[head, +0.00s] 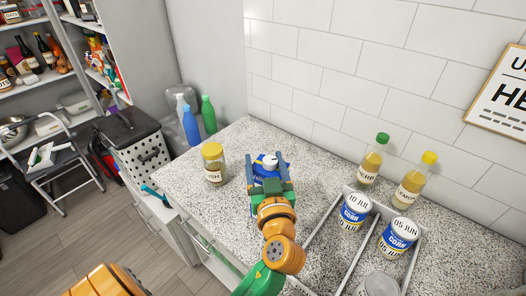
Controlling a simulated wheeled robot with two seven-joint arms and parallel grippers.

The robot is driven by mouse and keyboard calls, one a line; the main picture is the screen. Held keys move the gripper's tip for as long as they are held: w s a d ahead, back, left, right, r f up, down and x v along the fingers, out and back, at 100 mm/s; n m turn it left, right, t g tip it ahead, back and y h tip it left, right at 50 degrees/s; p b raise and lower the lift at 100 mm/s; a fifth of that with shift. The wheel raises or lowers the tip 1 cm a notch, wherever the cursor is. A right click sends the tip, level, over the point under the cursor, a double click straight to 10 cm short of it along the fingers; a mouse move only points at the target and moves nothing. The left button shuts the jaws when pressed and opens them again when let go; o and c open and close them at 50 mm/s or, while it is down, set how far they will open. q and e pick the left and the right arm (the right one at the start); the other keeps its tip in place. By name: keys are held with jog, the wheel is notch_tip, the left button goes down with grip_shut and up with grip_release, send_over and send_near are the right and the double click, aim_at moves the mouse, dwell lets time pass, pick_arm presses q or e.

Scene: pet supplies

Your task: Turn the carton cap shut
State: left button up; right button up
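A blue carton (258,172) with a white cap (270,160) stands on the speckled counter in the middle of the head view. My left gripper (270,184) is at the near side of the carton and hides its lower part. Its two fingers are spread apart, one toward each side of the carton; I cannot tell whether they touch it. The cap shows just beyond the fingertips, with no finger on it. Whether the cap is tight cannot be seen. My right gripper is not in view.
A yellow-lidded jar (213,165) stands close left of the carton. A tiled wall (330,75) bounds the back. Blue and green bottles (208,115) stand at the far left.

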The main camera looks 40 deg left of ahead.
pick_arm(q)
jog(key=shift+s+d+r, duration=0.25)
jog(key=shift+s+d, duration=0.35)
jog(key=shift+s, duration=0.05)
jog(key=shift+s+d, duration=0.1)
jog(key=c, duration=0.4)
jog(key=shift+w+a+f, duration=0.1)
jog(key=shift+w+a, duration=0.1)
jog(key=shift+w, duration=0.05)
jog(key=c, duration=0.6)
jog(key=shift+s, duration=0.1)
grip_shut()
jog(key=shift+m+t+h, duration=0.3)
jog(key=o, duration=0.8)
grip_release()
jog(key=shift+f, duration=0.1)
jog(key=shift+c, duration=0.2)
jog(key=shift+o, duration=1.2)
jog(key=shift+w+a, duration=0.2)
